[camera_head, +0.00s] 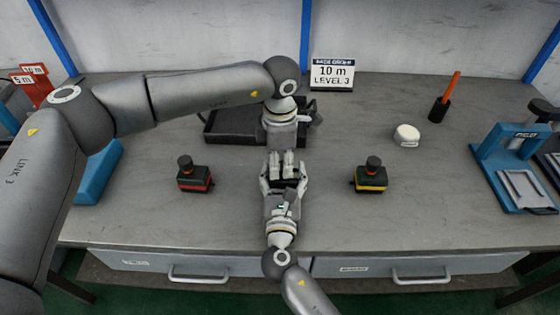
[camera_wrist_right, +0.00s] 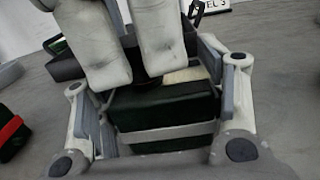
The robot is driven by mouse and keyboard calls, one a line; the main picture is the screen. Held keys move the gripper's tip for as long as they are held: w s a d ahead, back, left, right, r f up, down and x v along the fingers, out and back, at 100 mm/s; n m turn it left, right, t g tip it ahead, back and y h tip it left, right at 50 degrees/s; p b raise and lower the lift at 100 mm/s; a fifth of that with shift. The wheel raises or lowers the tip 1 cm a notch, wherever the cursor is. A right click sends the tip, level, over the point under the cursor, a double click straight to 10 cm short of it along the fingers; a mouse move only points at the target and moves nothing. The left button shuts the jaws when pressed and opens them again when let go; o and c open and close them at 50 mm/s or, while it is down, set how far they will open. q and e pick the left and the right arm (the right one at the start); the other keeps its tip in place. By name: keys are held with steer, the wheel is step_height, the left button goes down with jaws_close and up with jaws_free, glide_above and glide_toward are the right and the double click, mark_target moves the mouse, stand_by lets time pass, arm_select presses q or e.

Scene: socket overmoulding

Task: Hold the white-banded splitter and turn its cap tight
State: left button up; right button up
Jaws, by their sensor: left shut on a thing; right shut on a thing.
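The white-banded splitter (camera_wrist_right: 165,108) is a dark box with a pale band, seen close in the right wrist view. My right gripper (camera_head: 283,188) is shut on its body, one finger at each side. My left gripper (camera_head: 284,168) comes down from above, its fingers also showing in the right wrist view (camera_wrist_right: 140,74). It is shut at the top of the splitter, where the cap is mostly hidden by the fingers. In the head view the two grippers meet at mid-table and cover most of the splitter.
A red-banded splitter (camera_head: 194,177) stands left and a yellow-banded one (camera_head: 371,176) right. A dark tray (camera_head: 225,134) lies behind my grippers. A white round object (camera_head: 407,136), an orange-handled tool in a holder (camera_head: 446,98) and a blue press (camera_head: 500,150) are at right. The front table is clear.

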mark_target(280, 166)
arm_select(q)
steer(key=m, duration=0.6)
steer(key=shift+d+r, duration=0.1)
steer(key=shift+r, duration=0.15)
arm_select(e)
steer(key=shift+d+f, duration=0.15)
steer(key=shift+f, duration=0.25)
arm_select(q)
steer(key=shift+w+m, duration=0.1)
steer(key=shift+m, duration=0.3)
steer(key=o, duration=0.9)
steer(key=shift+c, duration=0.2)
arm_select(e)
steer(key=shift+s, duration=0.1)
arm_select(q)
steer(key=shift+o, duration=0.9)
steer(key=shift+f, duration=0.1)
arm_select(e)
steer(key=shift+r, duration=0.1)
steer(key=shift+r, duration=0.2)
arm_select(q)
step_height(280, 166, up, 12)
